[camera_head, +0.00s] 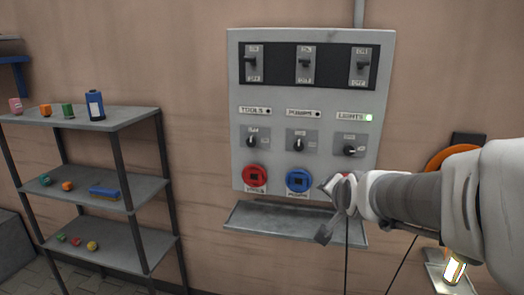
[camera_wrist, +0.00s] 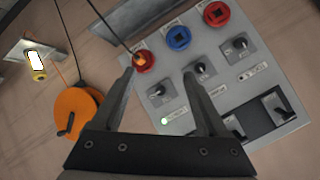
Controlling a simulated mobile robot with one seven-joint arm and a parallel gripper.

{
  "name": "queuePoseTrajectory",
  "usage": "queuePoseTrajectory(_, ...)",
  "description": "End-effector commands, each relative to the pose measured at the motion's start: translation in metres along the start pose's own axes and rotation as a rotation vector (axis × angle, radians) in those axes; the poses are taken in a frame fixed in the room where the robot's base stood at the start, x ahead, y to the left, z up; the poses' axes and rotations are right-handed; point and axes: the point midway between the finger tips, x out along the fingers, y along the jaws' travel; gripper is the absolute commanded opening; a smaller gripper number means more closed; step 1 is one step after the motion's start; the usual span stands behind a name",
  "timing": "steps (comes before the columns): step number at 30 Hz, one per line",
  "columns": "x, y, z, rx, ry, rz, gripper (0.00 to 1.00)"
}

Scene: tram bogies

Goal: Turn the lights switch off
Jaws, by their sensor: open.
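A grey wall panel (camera_head: 312,130) has columns labelled TOOLS, PUMPS and LIGHTS. The LIGHTS column has a rotary switch (camera_head: 350,150) with its handle lying roughly sideways, under a lit green lamp (camera_head: 368,117). At the top of this column is a lever switch (camera_head: 362,66). My gripper (camera_head: 323,212) is open and empty, in front of the panel's lower right part. In the wrist view the LIGHTS rotary switch (camera_wrist: 157,92) shows between the fingers of my gripper (camera_wrist: 159,78), apart from them. The green lamp (camera_wrist: 164,121) shows just below it. My gripper covers the LIGHTS socket in the head view.
A red socket (camera_head: 255,177) and a blue socket (camera_head: 298,181) sit low on the panel, above a grey ledge (camera_head: 290,222). A cable runs from a plugged socket (camera_wrist: 145,60). An orange reel (camera_wrist: 76,113) hangs beside the panel. A shelf (camera_head: 110,118) stands left.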

Motion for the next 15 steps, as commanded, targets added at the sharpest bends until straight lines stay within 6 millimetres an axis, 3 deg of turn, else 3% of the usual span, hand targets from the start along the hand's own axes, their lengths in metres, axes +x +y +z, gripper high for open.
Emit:
queuePoseTrajectory(1,0.024,0.003,-0.009,0.049,0.043,-0.021,0.76)
queuePoseTrajectory(6,0.078,0.000,-0.047,0.215,0.204,-0.143,0.76)
queuePoseTrajectory(10,0.110,0.006,-0.073,0.334,0.316,-0.240,0.76)
queuePoseTrajectory(15,0.132,0.016,-0.095,0.442,0.418,-0.335,0.76)
